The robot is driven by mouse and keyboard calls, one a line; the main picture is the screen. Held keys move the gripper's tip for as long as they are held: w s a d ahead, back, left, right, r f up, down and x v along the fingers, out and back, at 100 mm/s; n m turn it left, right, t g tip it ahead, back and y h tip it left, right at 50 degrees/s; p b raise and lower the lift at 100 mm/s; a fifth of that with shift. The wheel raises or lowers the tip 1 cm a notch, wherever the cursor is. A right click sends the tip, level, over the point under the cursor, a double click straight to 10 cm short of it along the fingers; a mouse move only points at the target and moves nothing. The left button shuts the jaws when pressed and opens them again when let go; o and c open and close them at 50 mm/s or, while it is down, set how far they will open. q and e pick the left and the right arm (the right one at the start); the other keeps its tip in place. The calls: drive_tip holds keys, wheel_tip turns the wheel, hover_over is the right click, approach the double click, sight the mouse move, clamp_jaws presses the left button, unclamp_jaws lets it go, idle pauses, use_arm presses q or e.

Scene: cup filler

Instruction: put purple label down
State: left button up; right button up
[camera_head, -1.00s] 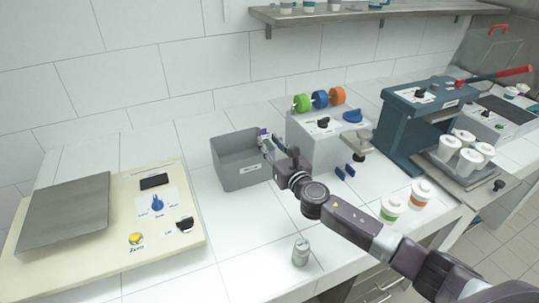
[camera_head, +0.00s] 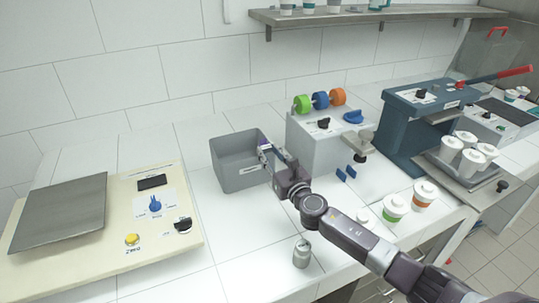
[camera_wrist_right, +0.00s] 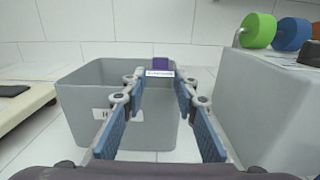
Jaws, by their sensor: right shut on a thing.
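The purple label (camera_head: 262,141) shows small in the head view, at the right rim of the grey bin (camera_head: 240,178). In the right wrist view the purple label (camera_wrist_right: 160,63), with a white strip, is between my right fingertips. My right gripper (camera_head: 265,148) is shut on it, seen at the bin's right side; its blue-padded fingers also show in the wrist view (camera_wrist_right: 158,80). The grey bin (camera_wrist_right: 85,120) stands just beyond the fingers there, its front partly hidden by them. I cannot tell whether the label is inside the rim or above it. My left gripper is not in view.
A grey machine (camera_head: 310,145) with green, blue and orange rolls stands right of the bin. A scale (camera_head: 110,225) is at left. A metal canister (camera_head: 301,253) and lidded cups (camera_head: 396,208) stand near the front edge. The counter before the bin is clear.

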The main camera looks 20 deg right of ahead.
drive_tip(key=o, duration=0.8)
drive_tip(key=shift+s+a+f, duration=0.1)
drive_tip(key=shift+s+f, duration=0.05)
drive_tip(key=shift+f, duration=0.5)
drive_tip(key=o, duration=0.3)
drive_tip(key=shift+a+f, duration=0.1)
drive_tip(key=s+d+r, duration=0.1)
drive_tip(key=s, duration=1)
drive_tip(key=shift+s+r, duration=0.35)
drive_tip(key=shift+r, duration=0.05)
